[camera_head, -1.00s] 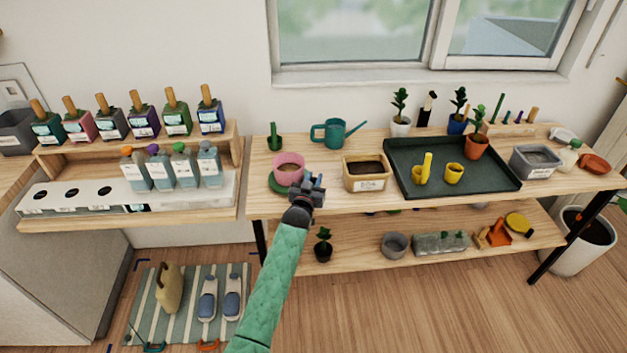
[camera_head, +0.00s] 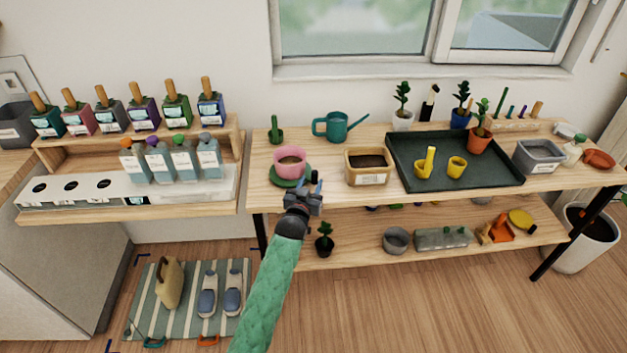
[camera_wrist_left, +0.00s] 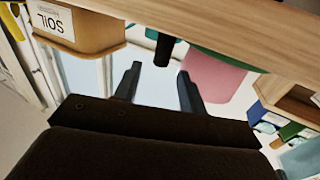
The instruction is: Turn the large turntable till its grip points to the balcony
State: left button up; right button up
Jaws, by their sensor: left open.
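A round green disc (camera_head: 281,183), which looks like the large turntable, lies near the left front of the upper shelf with a pink pot (camera_head: 290,164) on it. In the left wrist view the disc (camera_wrist_left: 225,53) shows tilted, with the pink pot (camera_wrist_left: 212,78) beyond the shelf edge. A short dark peg (camera_wrist_left: 163,50) there may be its grip; I cannot tell surely. My left gripper (camera_head: 309,187) is open and empty at the shelf's front edge, just right of the disc. In the wrist view the peg appears between its fingers (camera_wrist_left: 159,72), apart from them. My right gripper is not in view.
A soil box (camera_head: 369,180) stands right of the disc. A teal watering can (camera_head: 333,127) and a small cactus (camera_head: 275,133) stand behind. A dark tray (camera_head: 405,175) with pots lies further right. A window is behind; I cannot identify a balcony.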

pick_arm(q)
jog(key=shift+v, duration=0.85)
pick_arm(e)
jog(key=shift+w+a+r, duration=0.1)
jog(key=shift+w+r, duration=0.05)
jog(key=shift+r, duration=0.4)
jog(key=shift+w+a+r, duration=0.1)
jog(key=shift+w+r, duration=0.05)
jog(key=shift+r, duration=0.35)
